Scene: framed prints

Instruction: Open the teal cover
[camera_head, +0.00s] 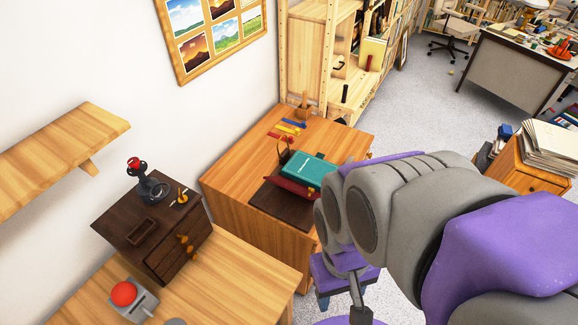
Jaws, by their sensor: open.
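A closed book with a teal cover (307,171) lies on the wooden desk by the wall, near its front right part. It rests on a dark red book (290,187), over a dark brown mat (277,206). The teal cover lies flat, with small pale lettering on it. My grey and purple arm fills the lower right of the picture and stands in front of the desk's right edge. I cannot make out my gripper or its fingers; the arm hides what is behind it. I see no contact with the book.
Small coloured items (291,127) and a wooden cup (302,108) stand at the desk's back. A dark drawer box (150,240) with a joystick sits at left, near a red button (123,293). A shelf (60,155) juts from the wall. Grey floor (420,105) is open behind.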

